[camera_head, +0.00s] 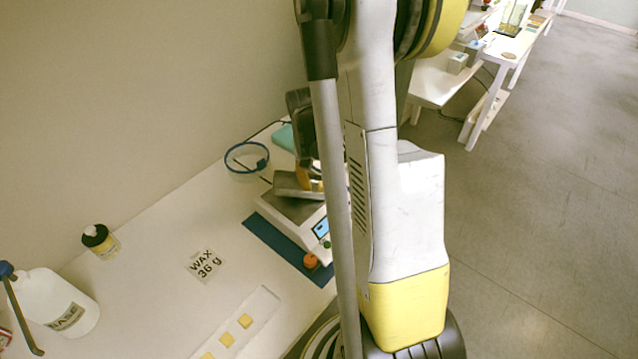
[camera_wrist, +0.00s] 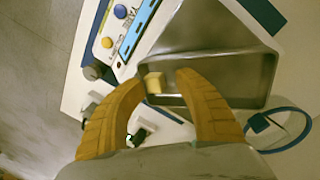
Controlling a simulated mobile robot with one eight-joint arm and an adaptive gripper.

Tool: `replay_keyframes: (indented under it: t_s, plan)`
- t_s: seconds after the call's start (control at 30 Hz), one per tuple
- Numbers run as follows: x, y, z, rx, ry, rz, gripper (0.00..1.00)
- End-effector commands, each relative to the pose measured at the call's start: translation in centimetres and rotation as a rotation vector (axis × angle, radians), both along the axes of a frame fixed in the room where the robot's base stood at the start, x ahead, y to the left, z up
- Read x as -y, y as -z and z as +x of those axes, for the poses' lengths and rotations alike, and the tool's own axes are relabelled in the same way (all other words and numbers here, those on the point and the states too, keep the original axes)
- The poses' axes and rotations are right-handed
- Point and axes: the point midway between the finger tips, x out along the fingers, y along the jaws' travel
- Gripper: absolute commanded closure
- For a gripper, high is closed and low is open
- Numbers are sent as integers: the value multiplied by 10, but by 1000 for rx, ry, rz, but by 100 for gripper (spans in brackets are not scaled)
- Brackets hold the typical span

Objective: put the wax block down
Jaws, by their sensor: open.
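A small pale yellow wax block (camera_wrist: 153,83) shows in the wrist view over the metal tray (camera_wrist: 215,68) of the scale, apparently resting in it. My gripper (camera_wrist: 163,79) is open, with its orange fingers on either side of the block. The block is close to the left finger; I cannot tell whether they touch. In the head view my gripper (camera_head: 309,180) is low over the scale (camera_head: 309,222) and its tray (camera_head: 290,206). My arm hides part of the scale, and the block cannot be seen there.
The scale stands on a blue mat (camera_head: 265,236). More wax blocks (camera_head: 245,320) lie on a pale strip (camera_head: 262,306) in front. A "WAX 36 g" card (camera_head: 206,265), a dark-capped bottle (camera_head: 101,241), a white bottle (camera_head: 62,303) and a blue loop (camera_head: 246,157) are on the table.

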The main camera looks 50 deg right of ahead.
Motion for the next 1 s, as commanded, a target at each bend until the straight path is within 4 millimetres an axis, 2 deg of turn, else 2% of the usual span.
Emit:
replay_keyframes:
  t_s: [0.4,0.5,0.6,0.77,0.87,0.97,1.0]
  plan:
    - [-7,-86,6,0,0,0,60]
    - [-9,-102,7,0,-1,0,60]
    - [-10,-113,8,0,-1,0,60]
    - [-11,-119,9,1,-2,-1,60]
    - [-21,-127,9,20,-29,-6,60]
    - [-47,-147,10,74,-104,-22,60]
    - [-62,-158,10,106,-147,-31,60]
